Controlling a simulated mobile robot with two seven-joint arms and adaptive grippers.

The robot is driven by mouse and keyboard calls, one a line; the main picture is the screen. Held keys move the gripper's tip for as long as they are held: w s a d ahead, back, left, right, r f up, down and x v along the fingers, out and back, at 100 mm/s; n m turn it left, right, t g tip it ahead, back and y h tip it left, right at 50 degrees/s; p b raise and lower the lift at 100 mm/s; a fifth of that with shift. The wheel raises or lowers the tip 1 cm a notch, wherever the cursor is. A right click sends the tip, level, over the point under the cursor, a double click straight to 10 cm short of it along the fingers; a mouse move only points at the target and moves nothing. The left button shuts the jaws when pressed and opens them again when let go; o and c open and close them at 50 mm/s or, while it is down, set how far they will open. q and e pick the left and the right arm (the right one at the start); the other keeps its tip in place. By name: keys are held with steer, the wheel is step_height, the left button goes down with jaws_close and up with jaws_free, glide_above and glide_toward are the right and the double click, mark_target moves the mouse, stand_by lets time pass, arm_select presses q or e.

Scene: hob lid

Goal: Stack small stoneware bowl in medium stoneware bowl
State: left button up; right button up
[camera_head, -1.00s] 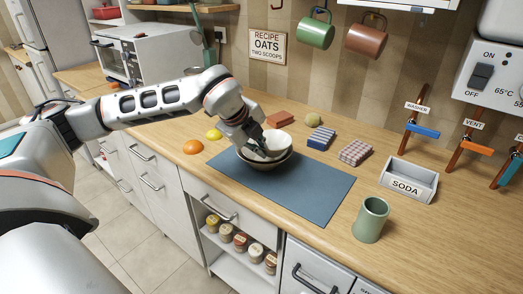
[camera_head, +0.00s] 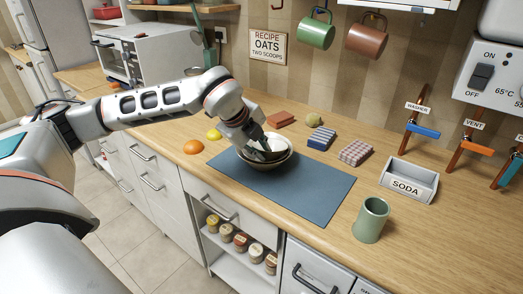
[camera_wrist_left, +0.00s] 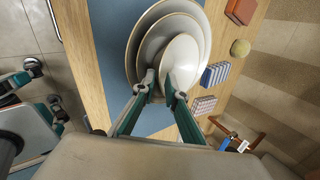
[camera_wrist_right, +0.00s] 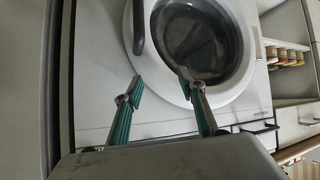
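The small stoneware bowl (camera_wrist_left: 184,58) is pale and sits low inside the nested bowls in the left wrist view. The medium stoneware bowl (camera_wrist_left: 152,45) surrounds it, and a larger bowl (camera_wrist_left: 134,50) lies outside that. In the head view the nested bowls (camera_head: 280,162) stand on the blue mat (camera_head: 310,192). My left gripper (camera_wrist_left: 161,78) reaches down at the near rim, one finger on each side of the small bowl's wall, and appears shut on it. Whether the small bowl rests on the medium one's bottom is hidden. My right gripper (camera_wrist_right: 160,84) is open and empty before a round-doored appliance.
Orange (camera_head: 193,146) and yellow (camera_head: 214,134) items lie left of the mat. A sponge (camera_head: 321,138), a checked cloth (camera_head: 355,152) and a brick-red block (camera_head: 280,119) lie behind it. A soda tray (camera_head: 410,180) and green cup (camera_head: 371,220) stand right. The mat's right half is clear.

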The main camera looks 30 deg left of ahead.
arm_select(q)
steer(key=v, duration=1.2)
